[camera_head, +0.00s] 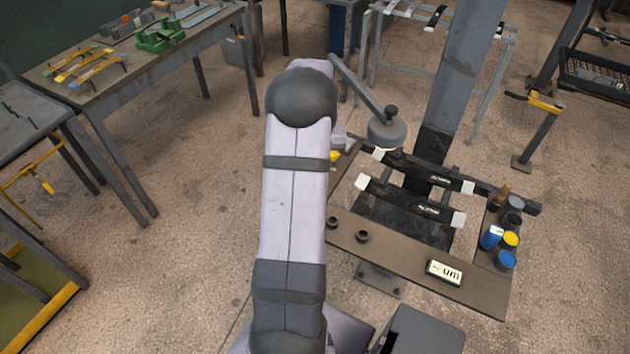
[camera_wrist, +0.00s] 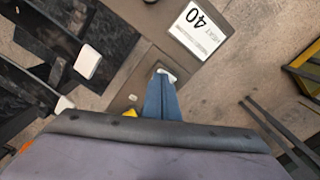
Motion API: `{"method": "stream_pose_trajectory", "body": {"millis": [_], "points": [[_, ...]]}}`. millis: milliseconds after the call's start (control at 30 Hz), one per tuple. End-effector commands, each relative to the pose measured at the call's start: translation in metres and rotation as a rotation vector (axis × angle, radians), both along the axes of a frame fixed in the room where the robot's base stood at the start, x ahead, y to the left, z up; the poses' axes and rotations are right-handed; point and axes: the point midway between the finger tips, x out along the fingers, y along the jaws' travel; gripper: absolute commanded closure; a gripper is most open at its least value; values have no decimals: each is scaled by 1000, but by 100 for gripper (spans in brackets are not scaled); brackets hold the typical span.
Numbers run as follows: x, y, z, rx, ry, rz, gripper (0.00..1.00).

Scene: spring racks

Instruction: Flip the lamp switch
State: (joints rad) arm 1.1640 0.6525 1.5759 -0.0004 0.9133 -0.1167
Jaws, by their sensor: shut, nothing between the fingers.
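The lamp shows in the head view with a round grey shade (camera_head: 386,132) on a slanted arm, hanging over the left back part of the small brown workbench. In the wrist view, my gripper (camera_wrist: 163,78) shows as narrow blue-grey fingers, shut and empty, pointing down at the bench top. A small pale piece (camera_wrist: 170,74) is right at the fingertips, partly covered by them. It may be the lamp switch; I cannot tell whether the fingers touch it. My gripper is hidden behind my own arm in the head view.
The label (camera_wrist: 199,30) lies near my fingers. A grey post rises behind the bench.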

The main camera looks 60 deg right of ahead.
Motion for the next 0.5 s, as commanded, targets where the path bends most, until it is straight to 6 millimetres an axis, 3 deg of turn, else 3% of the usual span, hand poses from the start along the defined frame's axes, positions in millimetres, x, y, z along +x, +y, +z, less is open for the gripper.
{"method": "stream_pose_trajectory", "body": {"millis": [500], "points": [[0, 0, 0, 0, 0, 0, 100]]}}
